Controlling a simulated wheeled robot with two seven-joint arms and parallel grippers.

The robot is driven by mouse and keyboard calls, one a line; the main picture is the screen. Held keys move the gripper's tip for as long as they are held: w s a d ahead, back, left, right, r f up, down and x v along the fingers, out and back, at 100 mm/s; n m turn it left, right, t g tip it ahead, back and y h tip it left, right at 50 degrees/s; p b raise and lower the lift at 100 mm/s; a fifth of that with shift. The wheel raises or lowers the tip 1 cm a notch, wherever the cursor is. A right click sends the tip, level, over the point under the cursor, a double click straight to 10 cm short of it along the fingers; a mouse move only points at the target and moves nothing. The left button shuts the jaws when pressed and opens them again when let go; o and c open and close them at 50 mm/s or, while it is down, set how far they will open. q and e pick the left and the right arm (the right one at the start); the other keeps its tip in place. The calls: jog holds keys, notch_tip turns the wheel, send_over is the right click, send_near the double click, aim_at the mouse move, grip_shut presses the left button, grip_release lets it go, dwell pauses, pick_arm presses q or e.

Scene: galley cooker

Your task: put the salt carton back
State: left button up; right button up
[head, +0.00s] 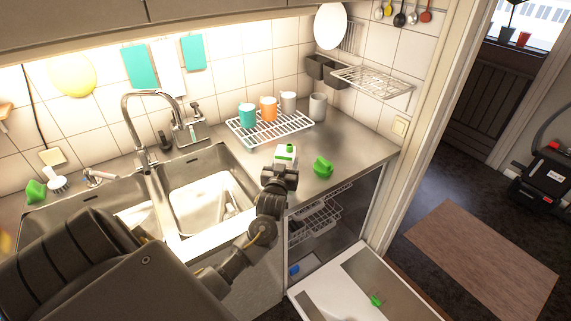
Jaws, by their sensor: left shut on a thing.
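The salt carton (286,152), white with green on its top and front, is at the worktop near its front edge, right of the sink. My left gripper (281,172) is shut on it from the near side and hides its lower part. I cannot tell whether the carton's bottom touches the worktop. My right gripper is not in view.
A wire rack (262,128) with several cups stands behind the carton, and a green object (323,166) lies to its right. The double sink (203,199) is to the left. Below, the cupboard is open, showing wire baskets (318,217), with a white door or front (349,287) lowered.

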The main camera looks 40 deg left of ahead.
pick_arm(q)
jog(key=o, duration=1.2)
jog(key=shift+f, duration=0.1)
jog(key=b+v, duration=0.2)
jog(key=v, duration=1)
